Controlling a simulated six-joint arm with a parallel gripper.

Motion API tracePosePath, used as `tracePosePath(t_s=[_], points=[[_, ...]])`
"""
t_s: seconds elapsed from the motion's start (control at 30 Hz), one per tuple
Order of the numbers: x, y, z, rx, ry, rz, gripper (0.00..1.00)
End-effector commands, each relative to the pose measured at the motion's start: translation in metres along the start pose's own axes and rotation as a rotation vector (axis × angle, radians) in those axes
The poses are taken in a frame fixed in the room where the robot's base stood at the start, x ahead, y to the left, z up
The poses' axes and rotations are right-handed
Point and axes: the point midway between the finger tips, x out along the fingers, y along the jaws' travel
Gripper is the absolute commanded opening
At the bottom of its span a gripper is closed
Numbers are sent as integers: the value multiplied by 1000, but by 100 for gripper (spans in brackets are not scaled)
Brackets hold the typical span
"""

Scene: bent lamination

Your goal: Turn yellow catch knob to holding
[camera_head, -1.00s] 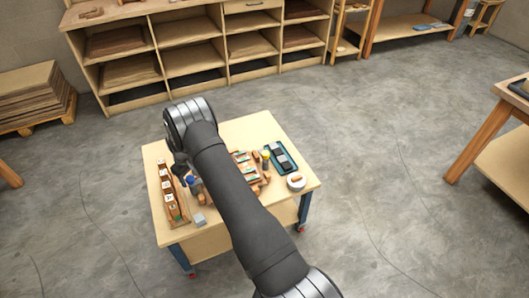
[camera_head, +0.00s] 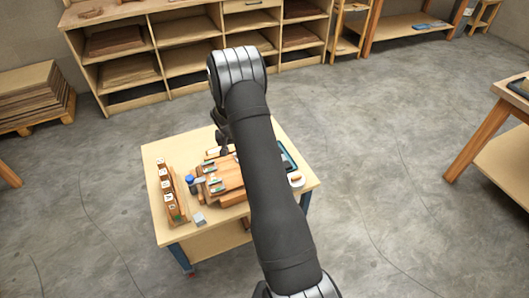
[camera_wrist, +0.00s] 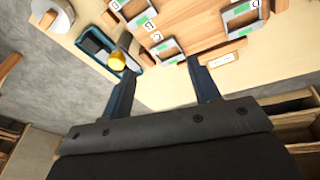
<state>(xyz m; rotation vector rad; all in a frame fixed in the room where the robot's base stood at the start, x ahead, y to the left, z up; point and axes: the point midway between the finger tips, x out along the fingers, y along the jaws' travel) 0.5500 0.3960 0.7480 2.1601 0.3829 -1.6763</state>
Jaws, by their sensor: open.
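The yellow catch knob (camera_wrist: 117,61) shows in the wrist view beside the upper end of my gripper's left finger, at the edge of the wooden fixture (camera_wrist: 190,20). Whether the finger touches it, I cannot tell. My gripper (camera_wrist: 160,58) is open, its two dark fingers apart with nothing between them but the fixture and table below. In the head view my arm covers the yellow knob, and my gripper (camera_head: 222,140) hangs over the table's far side. A blue knob (camera_head: 190,180) stands at the fixture's left side. Several green-and-white clips (camera_wrist: 165,48) sit on the fixture.
A dark tray with blue rim (camera_wrist: 95,42) lies next to the yellow knob. A round white dish (camera_wrist: 57,14) is at the table corner. A wooden rack with white labelled blocks (camera_head: 172,195) stands on the table's left (camera_head: 155,152). A grey block (camera_head: 199,218) lies near the front.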

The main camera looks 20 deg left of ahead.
Motion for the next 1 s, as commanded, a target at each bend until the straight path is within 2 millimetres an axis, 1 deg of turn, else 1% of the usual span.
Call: tracePosePath(t_s=[0.03, 0.1, 0.2, 0.3, 0.43, 0.57, 0.67, 1.0], points=[[-10, 25, -4, 97, 29, 9, 56], [-20, 51, -8, 218, 65, 16, 56], [-30, 78, -9, 349, 103, 19, 56], [-37, 94, -9, 431, 128, 18, 56], [-38, 101, -10, 472, 140, 17, 56], [-26, 102, -11, 473, 138, 17, 56], [-11, 102, -13, 473, 138, 17, 56], [51, 105, -20, 473, 138, 17, 56]])
